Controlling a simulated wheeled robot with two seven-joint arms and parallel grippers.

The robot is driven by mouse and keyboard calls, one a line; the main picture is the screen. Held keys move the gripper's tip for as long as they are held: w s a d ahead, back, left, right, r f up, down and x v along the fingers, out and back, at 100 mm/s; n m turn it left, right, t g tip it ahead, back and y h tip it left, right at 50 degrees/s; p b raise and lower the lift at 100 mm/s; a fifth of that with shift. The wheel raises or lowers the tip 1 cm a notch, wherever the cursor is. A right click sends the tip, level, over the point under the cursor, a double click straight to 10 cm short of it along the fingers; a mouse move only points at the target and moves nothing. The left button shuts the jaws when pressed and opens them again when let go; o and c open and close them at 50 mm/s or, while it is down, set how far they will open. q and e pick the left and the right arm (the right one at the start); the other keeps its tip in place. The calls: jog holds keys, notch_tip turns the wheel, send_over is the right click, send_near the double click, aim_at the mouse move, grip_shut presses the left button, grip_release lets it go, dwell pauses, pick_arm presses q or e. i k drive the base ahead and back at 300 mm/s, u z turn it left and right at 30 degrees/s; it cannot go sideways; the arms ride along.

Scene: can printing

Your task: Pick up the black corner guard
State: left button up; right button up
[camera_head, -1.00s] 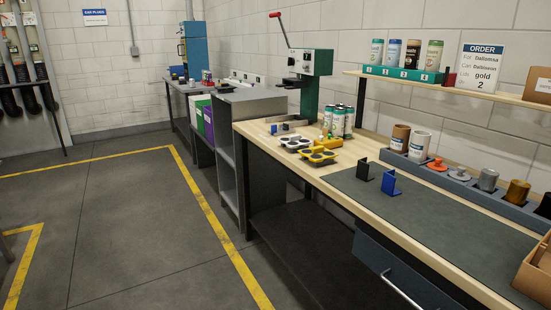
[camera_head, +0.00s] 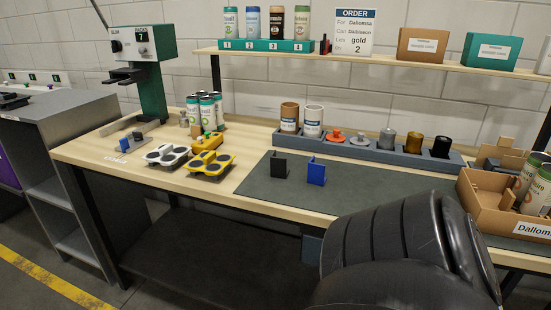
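The black corner guard (camera_head: 279,166) stands upright on the dark grey mat (camera_head: 262,185) on the wooden workbench. A blue corner guard (camera_head: 316,171) stands just to its right, a small gap apart. A black rounded arm part of mine (camera_head: 390,250) fills the lower right and hides the bench's front edge there. Neither of my grippers shows in the view. Nothing touches the black corner guard.
Yellow and white can holders (camera_head: 207,163) lie left of the mat. A grey rack (camera_head: 372,154) with cups and lids runs behind it. An open cardboard box (camera_head: 478,205) with cans stands at the right. A green press (camera_head: 150,80) is at the far left.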

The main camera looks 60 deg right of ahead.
aim_at(278, 170)
jog(key=z, duration=0.85)
jog(key=i, duration=0.9)
jog(key=z, duration=0.9)
